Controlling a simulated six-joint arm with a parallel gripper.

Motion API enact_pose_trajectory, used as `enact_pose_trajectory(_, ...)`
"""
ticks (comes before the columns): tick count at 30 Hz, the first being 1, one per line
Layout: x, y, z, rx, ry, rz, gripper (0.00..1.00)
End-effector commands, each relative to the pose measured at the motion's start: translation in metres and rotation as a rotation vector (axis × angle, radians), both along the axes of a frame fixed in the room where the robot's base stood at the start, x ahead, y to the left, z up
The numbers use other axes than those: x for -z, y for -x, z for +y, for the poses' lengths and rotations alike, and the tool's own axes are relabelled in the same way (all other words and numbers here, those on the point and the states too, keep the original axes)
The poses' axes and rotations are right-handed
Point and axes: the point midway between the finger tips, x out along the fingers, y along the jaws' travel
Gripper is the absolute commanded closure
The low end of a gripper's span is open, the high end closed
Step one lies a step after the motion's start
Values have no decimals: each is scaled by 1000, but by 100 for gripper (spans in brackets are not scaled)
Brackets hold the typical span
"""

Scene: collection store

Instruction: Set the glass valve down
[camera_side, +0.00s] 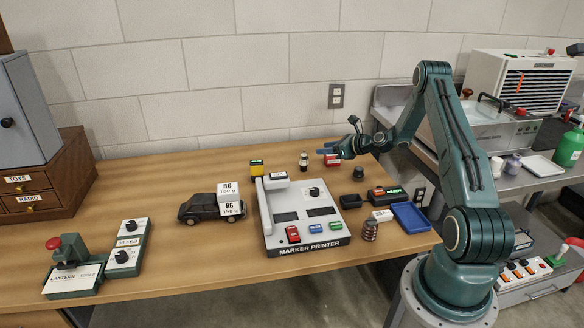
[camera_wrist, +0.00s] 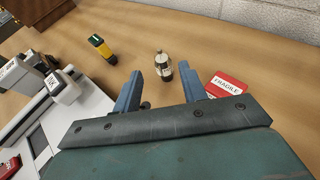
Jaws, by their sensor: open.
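The glass valve (camera_side: 304,161), a small upright piece with a dark base and pale top, stands on the wooden table near the back. It also shows in the wrist view (camera_wrist: 163,66), ahead of the gap between my fingers. My gripper (camera_side: 327,154) is to the right of the valve in the side view, with its blue fingers pointing towards it. In the wrist view my gripper (camera_wrist: 162,84) is open, with one finger on each side and nothing clearly held. The valve looks apart from both fingers.
A red-and-white FRAGILE box (camera_wrist: 226,84) lies close to the right finger. A yellow-and-black block (camera_side: 257,167) stands left of the valve. The marker printer (camera_side: 308,246) is in front. Bare table lies around the valve.

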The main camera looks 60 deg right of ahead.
Motion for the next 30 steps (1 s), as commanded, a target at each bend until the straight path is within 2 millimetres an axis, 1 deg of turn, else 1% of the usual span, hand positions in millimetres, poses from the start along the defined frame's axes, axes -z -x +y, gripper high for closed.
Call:
enact_pose_trajectory(14, -1, -1, 0, -2, 2, 0, 58)
enact_pose_trajectory(17, -4, -3, 4, -17, 20, 5, 58)
enact_pose_trajectory(19, -10, -6, 8, -38, 46, 13, 58)
enact_pose_trajectory(23, -27, -15, 25, -110, 134, 40, 58)
enact_pose_trajectory(25, -40, -21, 38, -165, 204, 59, 58)
enact_pose_trajectory(29, -67, -30, 69, -291, 358, 99, 58)
enact_pose_trajectory(30, -77, -33, 80, -334, 411, 111, 58)
